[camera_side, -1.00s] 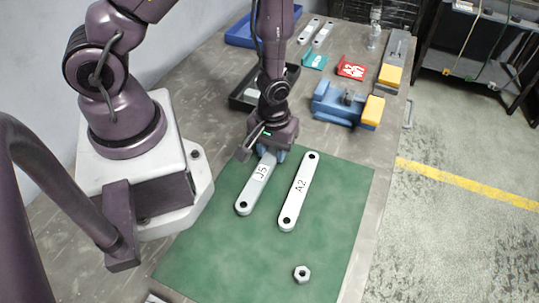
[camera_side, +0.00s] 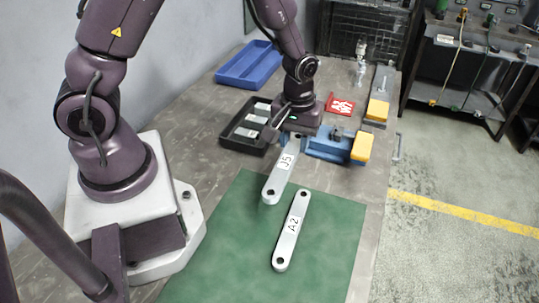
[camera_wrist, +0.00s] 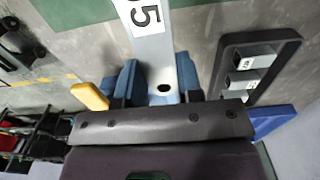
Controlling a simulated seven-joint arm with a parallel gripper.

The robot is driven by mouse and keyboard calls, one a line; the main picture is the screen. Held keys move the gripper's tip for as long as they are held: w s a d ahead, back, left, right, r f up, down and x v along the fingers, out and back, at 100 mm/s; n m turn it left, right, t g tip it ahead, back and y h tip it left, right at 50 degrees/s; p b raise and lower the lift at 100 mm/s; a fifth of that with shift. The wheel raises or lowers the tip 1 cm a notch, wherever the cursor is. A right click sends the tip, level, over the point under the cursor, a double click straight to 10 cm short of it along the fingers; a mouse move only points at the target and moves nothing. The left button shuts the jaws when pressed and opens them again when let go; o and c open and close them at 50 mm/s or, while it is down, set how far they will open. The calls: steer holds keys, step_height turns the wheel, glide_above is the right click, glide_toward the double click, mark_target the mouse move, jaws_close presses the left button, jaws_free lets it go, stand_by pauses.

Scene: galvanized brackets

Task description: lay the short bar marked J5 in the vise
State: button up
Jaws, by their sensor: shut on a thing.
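The J5 bar (camera_side: 281,176), a pale grey bar with a hole at its near end, is held at its far end by my gripper (camera_side: 296,135). In the wrist view the bar (camera_wrist: 150,45) runs between the fingers, with a hole near them. The blue vise (camera_side: 330,147) with a yellow block (camera_side: 361,148) is beside and partly behind my gripper. In the wrist view its yellow block (camera_wrist: 90,96) shows left of the bar, with blue surfaces on both sides. I cannot tell how high the bar is above the vise. My gripper hides part of the vise.
A longer bar marked A2 (camera_side: 291,231) lies on the green mat (camera_side: 225,235). A black tray (camera_side: 236,143) with grey pieces stands left of my gripper, and a blue tray (camera_side: 232,78) behind it. A red card (camera_side: 341,104) and another yellow-ended tool (camera_side: 377,109) lie beyond the vise.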

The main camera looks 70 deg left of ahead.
steer(key=w+a, duration=1.3)
steer(key=w, duration=0.4)
steer(key=shift+w+d+f, duration=0.1)
steer(key=shift+f, duration=2.9)
steer(key=o, duration=1.1)
step_height(320, 180, up, 13)
